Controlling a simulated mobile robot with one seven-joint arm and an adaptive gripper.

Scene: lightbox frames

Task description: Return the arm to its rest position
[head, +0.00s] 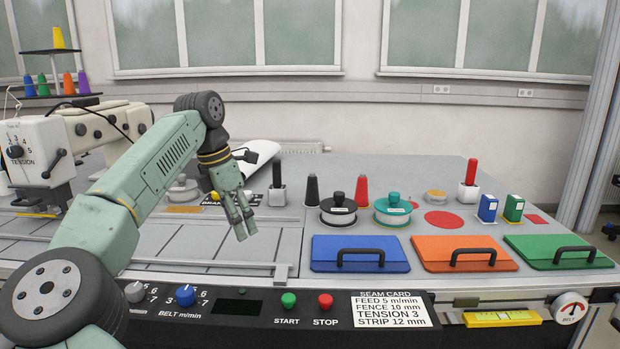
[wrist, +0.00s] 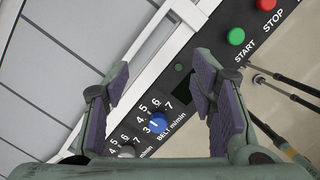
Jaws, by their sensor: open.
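My green arm rises from the lower left of the head view and bends over the table. My gripper (head: 240,224) hangs from it, pointing down, left of the blue lid. In the wrist view my gripper (wrist: 160,100) has its two purple-padded fingers spread apart with nothing between them. Below it the wrist view shows the control panel with the blue belt knob (wrist: 157,123), and the green start button (wrist: 236,37) lies to the right. The fingers appear clear of the panel.
Blue (head: 360,262), orange (head: 445,262) and green (head: 545,258) handled lids lie to the right. A sewing machine (head: 40,150) stands at left. A seam card (head: 392,309) is on the front panel.

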